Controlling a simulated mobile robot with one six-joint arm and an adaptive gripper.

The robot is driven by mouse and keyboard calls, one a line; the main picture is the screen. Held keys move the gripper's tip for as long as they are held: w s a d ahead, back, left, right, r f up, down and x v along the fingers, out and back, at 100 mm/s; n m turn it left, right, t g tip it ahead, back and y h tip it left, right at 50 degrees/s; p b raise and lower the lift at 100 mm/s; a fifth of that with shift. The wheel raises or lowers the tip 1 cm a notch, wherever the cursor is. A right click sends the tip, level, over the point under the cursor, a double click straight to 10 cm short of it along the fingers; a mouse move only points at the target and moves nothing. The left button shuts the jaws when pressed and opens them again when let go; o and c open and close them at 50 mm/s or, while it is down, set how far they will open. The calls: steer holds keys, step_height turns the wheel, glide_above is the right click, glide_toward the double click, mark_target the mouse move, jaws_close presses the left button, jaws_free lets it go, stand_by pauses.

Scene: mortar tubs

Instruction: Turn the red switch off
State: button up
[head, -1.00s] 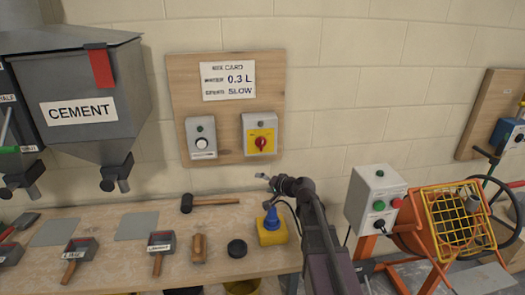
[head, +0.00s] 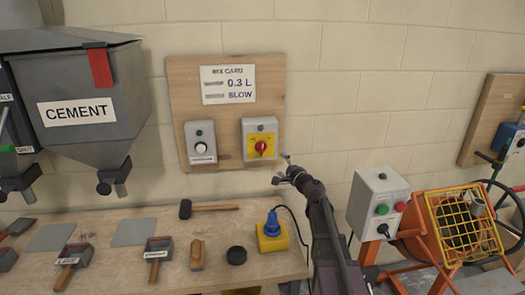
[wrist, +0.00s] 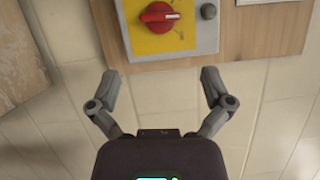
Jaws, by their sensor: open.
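The red switch (head: 261,147) is a rotary knob on a yellow plate, on a grey box fixed to a wooden wall board. Its handle looks upright in the head view. My gripper (head: 284,170) is just below and right of the switch box. In the wrist view my gripper (wrist: 160,78) has its fingers spread wide, with nothing between them. The knob lies beyond the fingertips, apart from them.
A grey control box (head: 201,143) with a white knob is left of the switch. A mix card (head: 228,85) hangs above. The bench below holds a mallet (head: 208,208) and a yellow box with a blue plug (head: 272,236). An orange mixer (head: 458,230) stands right.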

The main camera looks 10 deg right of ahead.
mark_target(262, 149)
steer(key=x, duration=1.3)
steer(key=shift+w+a, duration=0.25)
steer(key=shift+w, duration=0.05)
steer(key=c, duration=0.8)
